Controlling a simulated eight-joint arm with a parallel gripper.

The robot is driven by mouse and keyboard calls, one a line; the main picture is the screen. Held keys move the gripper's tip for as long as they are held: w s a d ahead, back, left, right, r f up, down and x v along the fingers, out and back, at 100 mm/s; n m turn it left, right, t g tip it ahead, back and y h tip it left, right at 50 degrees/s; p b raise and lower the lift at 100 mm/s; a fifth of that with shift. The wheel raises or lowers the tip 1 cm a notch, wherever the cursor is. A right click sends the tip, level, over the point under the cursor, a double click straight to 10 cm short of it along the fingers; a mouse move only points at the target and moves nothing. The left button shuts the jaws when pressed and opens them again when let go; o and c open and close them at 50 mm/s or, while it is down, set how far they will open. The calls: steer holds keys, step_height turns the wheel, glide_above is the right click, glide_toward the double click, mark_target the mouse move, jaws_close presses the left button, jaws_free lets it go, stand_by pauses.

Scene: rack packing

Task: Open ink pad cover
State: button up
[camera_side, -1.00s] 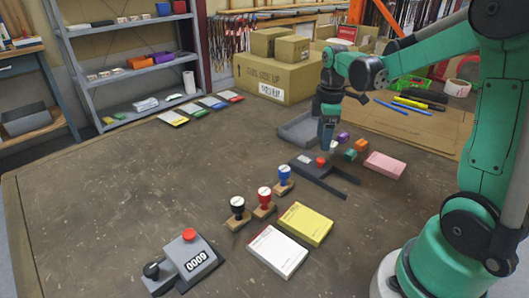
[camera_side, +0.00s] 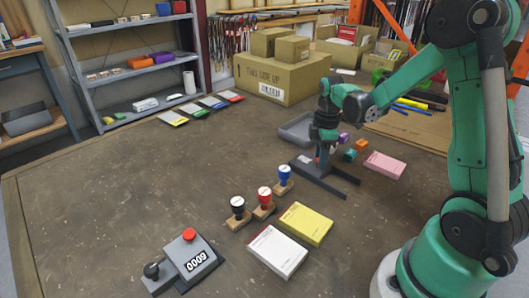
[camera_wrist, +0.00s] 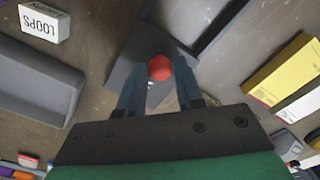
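The ink pad is a dark flat box with a dark cover (camera_side: 309,167) near the back middle of the table. A round red knob (camera_wrist: 159,67) sits on the cover (camera_wrist: 150,45), and the cover also shows in the wrist view. My gripper (camera_side: 321,160) is low over the cover, pointing down. In the wrist view my gripper (camera_wrist: 159,70) has its two fingers apart, with the knob between their tips. Contact with the knob is too close to make out. In the side view the fingers hide most of the knob.
Stamps with blue (camera_side: 284,173), red (camera_side: 264,194) and black (camera_side: 238,203) handles stand in front. A grey tray (camera_side: 292,130) is behind. Small coloured blocks (camera_side: 349,155) and a pink pad (camera_side: 385,165) lie to the right.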

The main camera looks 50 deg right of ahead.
jaws_close()
stand_by(1.1)
